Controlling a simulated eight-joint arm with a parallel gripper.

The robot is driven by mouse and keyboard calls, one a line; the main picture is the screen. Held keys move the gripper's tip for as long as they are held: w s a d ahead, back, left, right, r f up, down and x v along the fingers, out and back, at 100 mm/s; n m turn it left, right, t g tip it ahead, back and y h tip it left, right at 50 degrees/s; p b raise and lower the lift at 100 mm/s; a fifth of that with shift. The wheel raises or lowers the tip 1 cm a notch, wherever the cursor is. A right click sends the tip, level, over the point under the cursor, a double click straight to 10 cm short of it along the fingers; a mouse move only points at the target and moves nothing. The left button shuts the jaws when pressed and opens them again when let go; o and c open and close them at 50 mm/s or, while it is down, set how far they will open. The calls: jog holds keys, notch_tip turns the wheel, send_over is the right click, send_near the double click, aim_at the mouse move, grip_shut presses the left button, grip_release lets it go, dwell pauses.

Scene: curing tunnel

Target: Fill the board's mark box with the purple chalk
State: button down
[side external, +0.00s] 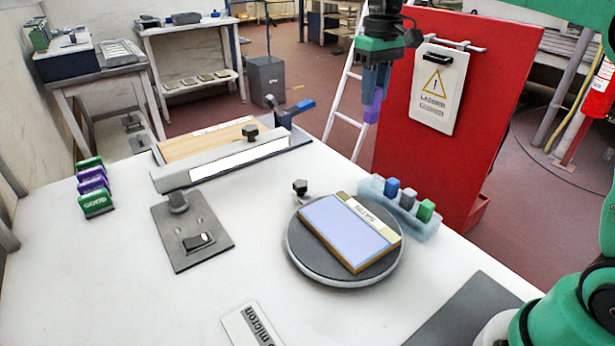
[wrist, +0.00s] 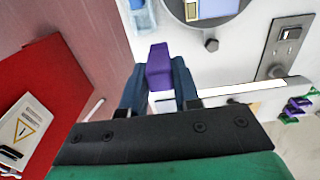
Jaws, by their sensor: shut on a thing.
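The purple chalk (side external: 371,111) is held upright between the blue fingers of my gripper (side external: 374,92), high above the back edge of the table. In the wrist view the purple chalk (wrist: 159,66) sticks out between both fingers of my gripper (wrist: 159,80). The board (side external: 347,232), with a pale blue face and a cream labelled strip, lies on a dark round turntable (side external: 302,262). It shows partly in the wrist view (wrist: 218,8). The mark box cannot be clearly made out. My gripper is well apart from the board.
A translucent rack (side external: 424,230) behind the board holds blue, grey and green chalks. A red panel (side external: 445,100) stands behind the table. A clamp-like fixture (side external: 222,165), a grey plate with a switch (side external: 192,236) and several stamps (side external: 93,189) are at left. The table's front left is clear.

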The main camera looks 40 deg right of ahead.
jog(key=shift+s+a+f, duration=0.15)
jog(key=shift+a+f, duration=0.85)
jog(key=shift+f, duration=1.05)
jog(key=shift+s+a+f, duration=0.15)
jog(key=shift+a+f, duration=0.9)
jog(key=shift+f, duration=0.95)
jog(key=shift+s+a+f, duration=0.15)
jog(key=shift+a+f, duration=0.85)
jog(key=shift+f, duration=1.05)
jog(key=shift+s+r, duration=0.2)
jog(key=shift+s, duration=0.5)
jog(key=shift+w+r, duration=0.2)
jog(key=shift+w, duration=0.35)
jog(key=shift+r, duration=0.15)
jog(key=shift+s, duration=0.4)
jog(key=shift+w, duration=0.45)
jog(key=shift+s, duration=0.65)
jog(key=shift+w, duration=0.75)
jog(key=shift+s, duration=0.8)
jog(key=shift+w+f, duration=0.15)
jog(key=shift+f, duration=0.1)
notch_tip(320, 180, up, 7)
